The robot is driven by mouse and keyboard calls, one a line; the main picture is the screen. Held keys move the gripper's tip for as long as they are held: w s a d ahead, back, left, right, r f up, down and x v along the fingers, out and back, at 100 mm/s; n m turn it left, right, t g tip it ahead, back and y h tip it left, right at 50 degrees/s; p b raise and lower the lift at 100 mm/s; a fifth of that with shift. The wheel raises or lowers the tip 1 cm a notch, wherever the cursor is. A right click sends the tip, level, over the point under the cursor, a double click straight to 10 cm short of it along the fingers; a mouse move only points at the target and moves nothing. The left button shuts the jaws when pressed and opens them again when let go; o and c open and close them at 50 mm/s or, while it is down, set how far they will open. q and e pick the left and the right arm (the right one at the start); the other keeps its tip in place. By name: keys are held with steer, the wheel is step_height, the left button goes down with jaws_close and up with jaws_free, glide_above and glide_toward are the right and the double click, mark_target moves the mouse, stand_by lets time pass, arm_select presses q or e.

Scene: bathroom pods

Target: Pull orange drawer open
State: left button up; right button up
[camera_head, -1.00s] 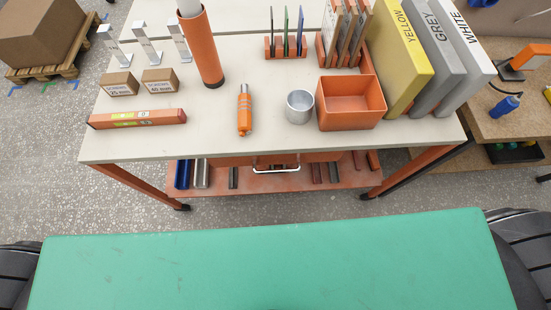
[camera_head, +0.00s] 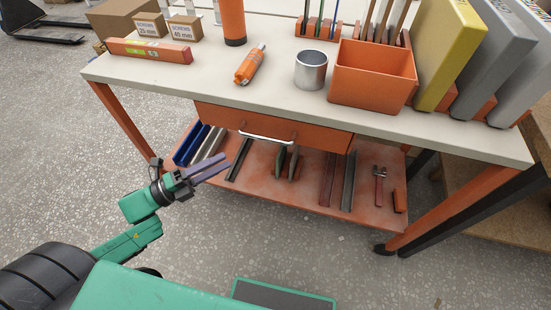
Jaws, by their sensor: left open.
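The orange drawer (camera_head: 311,134) is shut under the tabletop of the workbench, near its middle. Its white bar handle (camera_head: 267,137) runs across the left half of the drawer front. My left gripper (camera_head: 222,166) is to the left of the handle and on the near side of the bench in the picture. It is open and empty, apart from the handle, with its fingers pointing right toward the bench. My right gripper is not in view.
The orange lower shelf (camera_head: 315,190) carries bars and tools. Speckled floor in front of the bench is clear.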

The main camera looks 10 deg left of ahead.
mark_target(264, 137)
arm_select(q)
steer(key=x, duration=1.3)
steer(key=shift+w, duration=0.3)
steer(key=shift+a+b, duration=0.1)
steer(key=shift+b, duration=0.2)
jaws_close()
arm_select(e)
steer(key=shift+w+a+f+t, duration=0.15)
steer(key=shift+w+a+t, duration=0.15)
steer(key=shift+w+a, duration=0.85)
arm_select(q)
steer(key=shift+r, duration=0.1)
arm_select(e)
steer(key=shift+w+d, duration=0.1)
